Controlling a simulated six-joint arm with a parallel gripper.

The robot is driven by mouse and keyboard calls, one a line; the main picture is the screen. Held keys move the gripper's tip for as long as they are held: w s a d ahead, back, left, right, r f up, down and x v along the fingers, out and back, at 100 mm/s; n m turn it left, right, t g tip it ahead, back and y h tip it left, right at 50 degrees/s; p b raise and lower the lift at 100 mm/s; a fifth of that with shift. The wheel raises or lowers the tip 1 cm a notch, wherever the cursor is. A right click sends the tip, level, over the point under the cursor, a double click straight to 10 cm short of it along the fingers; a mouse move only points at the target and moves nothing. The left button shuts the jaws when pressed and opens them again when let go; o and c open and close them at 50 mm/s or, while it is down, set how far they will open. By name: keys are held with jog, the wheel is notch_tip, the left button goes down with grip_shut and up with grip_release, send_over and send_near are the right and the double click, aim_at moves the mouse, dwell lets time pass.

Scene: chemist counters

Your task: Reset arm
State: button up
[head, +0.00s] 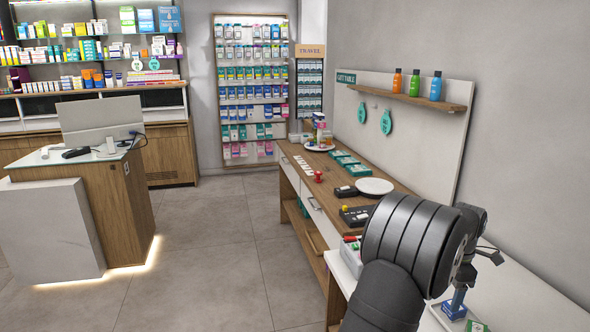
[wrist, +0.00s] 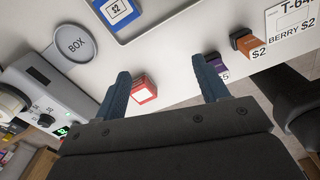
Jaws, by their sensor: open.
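My arm rises at the lower right of the head view, over the white counter (head: 510,290). In the wrist view my gripper (wrist: 162,65) is open, with its two blue-grey fingers well apart and nothing held between them. A small red block with a white top (wrist: 145,90) shows between the fingers, beside the left one, on the white surface; I cannot tell its distance from the fingers.
In the head view a white plate (head: 374,186) lies on the wooden counter. Open floor (head: 210,240) lies left.

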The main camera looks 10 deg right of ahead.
jog(key=w+a+f+n, duration=0.1)
jog(key=w+a+f, duration=0.1)
jog(key=w, duration=0.3)
jog(key=w+a+f, duration=0.2)
jog(key=w+a, duration=0.1)
jog(key=w, duration=0.3)
jog(key=w+a+f+n, duration=0.1)
jog(key=w+a+f, duration=0.1)
jog(key=w, duration=0.3)
jog(key=shift+w+a+f+n, duration=0.2)
jog(key=shift+w+a+n, duration=0.1)
jog(key=shift+a, duration=0.1)
jog(key=shift+s, duration=0.15)
jog(key=s+d+r+m, duration=0.1)
jog(key=s+d+r, duration=0.2)
jog(key=s, duration=0.6)
jog(key=s+d+r+m, duration=0.2)
jog(key=s+d, duration=0.4)
jog(key=s, duration=0.3)
jog(key=shift+s+r, duration=0.15)
jog(key=shift+r, duration=0.55)
jog(key=shift+a, duration=0.1)
